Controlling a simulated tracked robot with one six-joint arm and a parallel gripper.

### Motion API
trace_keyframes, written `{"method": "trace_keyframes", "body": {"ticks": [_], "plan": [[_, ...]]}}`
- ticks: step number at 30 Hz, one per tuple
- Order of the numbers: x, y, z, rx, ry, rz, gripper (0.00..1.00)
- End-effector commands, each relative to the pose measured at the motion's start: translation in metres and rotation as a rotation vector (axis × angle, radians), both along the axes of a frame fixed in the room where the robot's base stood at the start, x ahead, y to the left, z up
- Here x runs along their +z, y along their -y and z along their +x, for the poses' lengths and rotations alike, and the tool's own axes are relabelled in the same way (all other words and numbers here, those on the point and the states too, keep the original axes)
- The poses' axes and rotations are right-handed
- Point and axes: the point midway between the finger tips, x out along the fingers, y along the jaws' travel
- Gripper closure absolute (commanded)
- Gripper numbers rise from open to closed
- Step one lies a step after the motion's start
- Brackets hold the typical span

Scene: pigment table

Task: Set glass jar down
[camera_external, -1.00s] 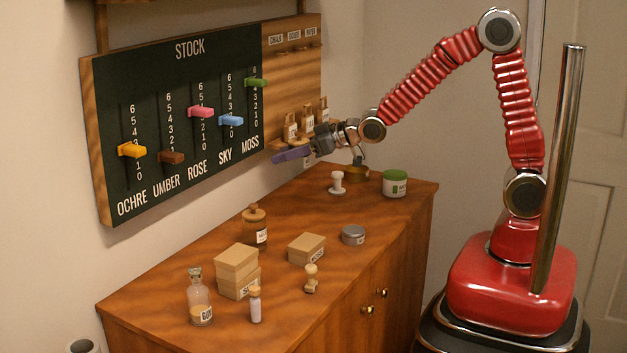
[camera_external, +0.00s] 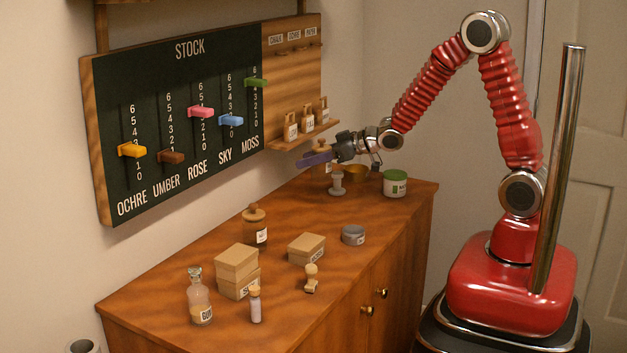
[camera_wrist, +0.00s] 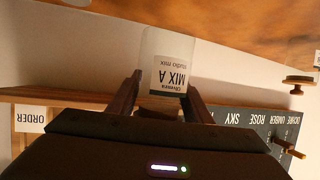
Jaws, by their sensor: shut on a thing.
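The glass jar (camera_wrist: 160,48) is clear, with a white label reading MIX A, studio mix. In the wrist view it stands between my two fingers, inverted in the picture. My gripper (camera_wrist: 163,84) is shut on it. In the external view my gripper (camera_external: 318,157) is over the far end of the wooden cabinet top (camera_external: 200,262). I cannot tell whether the jar's base touches the wood.
A shelf (camera_external: 290,143) with small bottles is behind. The cabinet's middle left of the grey tin (camera_external: 353,235) has several boxes and jars.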

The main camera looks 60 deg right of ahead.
Motion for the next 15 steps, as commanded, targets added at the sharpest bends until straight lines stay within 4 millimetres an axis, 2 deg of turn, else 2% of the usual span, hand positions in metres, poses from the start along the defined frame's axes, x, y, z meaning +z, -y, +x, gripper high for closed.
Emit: {"method": "trace_keyframes", "body": {"ticks": [8,15], "plan": [[-0.002,0.0,0.0,0.001,0.0,0.0,0.83],[-0.029,-0.001,0.0,0.001,-0.002,0.001,0.83]]}}
